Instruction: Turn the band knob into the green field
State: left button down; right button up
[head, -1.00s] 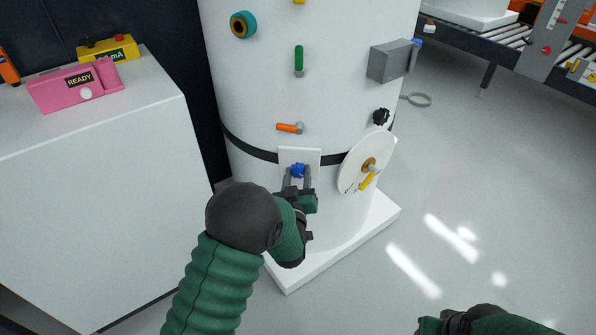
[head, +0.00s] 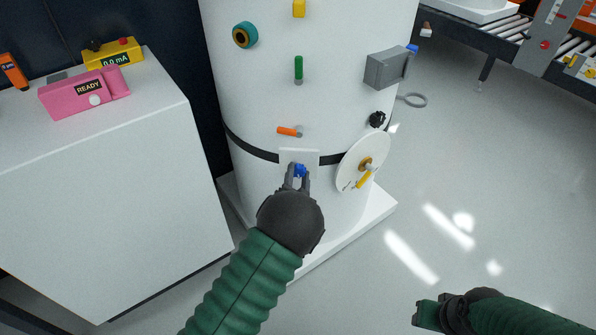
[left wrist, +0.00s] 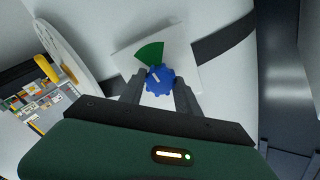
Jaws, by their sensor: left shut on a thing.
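The band knob (head: 299,170) is a small blue lobed knob on a white plate (head: 312,156) low on the white tank (head: 300,105). In the left wrist view the blue knob (left wrist: 160,80) carries a pale pointer mark. The green field (left wrist: 150,53) is a wedge on the plate, just above the knob in that view; the mark points toward its side of the knob. My left gripper (head: 297,177) is shut on the knob, its fingers (left wrist: 160,90) on either side. My right gripper (head: 428,312) is at the lower right, away from the tank; its jaw opening is unclear.
A white disc (head: 350,172) with a yellow handle is right of the plate. An orange lever (head: 289,131) is above. A grey box (head: 386,69) juts out at the right. A white cabinet (head: 100,200) with a pink device (head: 75,95) stands left.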

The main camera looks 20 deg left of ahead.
pick_arm(q)
jog(key=shift+d+f+m, duration=0.1)
jog(key=shift+m, duration=0.6)
jog(key=shift+f+p, duration=0.1)
jog(key=shift+p, duration=0.25)
jog(key=c, duration=0.9)
grip_release()
